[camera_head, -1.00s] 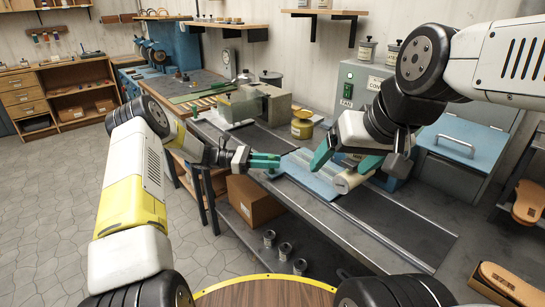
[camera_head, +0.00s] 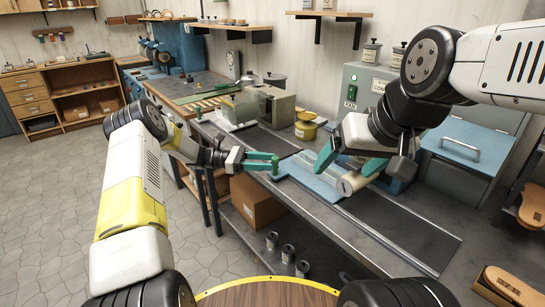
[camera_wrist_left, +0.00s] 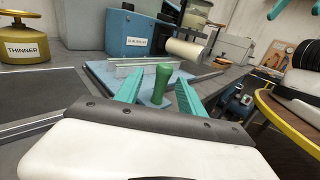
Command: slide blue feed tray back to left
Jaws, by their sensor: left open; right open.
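The blue feed tray (camera_head: 318,182) lies flat on the steel bench, its left end carrying an upright green handle (camera_head: 275,166). The handle also shows in the left wrist view (camera_wrist_left: 160,84), standing between the two teal fingers. My left gripper (camera_head: 262,161) is open, with its fingers on either side of the handle and gaps visible in the wrist view. My right gripper (camera_head: 350,160) is open above the tray's right part, near a pale roller (camera_head: 350,184). Whether it touches anything is unclear.
A yellow thinner can (camera_head: 305,128) stands behind the tray. A green-grey control box (camera_head: 367,95) and a blue cabinet (camera_head: 465,150) stand at the right. A dark belt strip (camera_head: 395,225) runs along the bench. A cardboard box (camera_head: 255,203) sits underneath.

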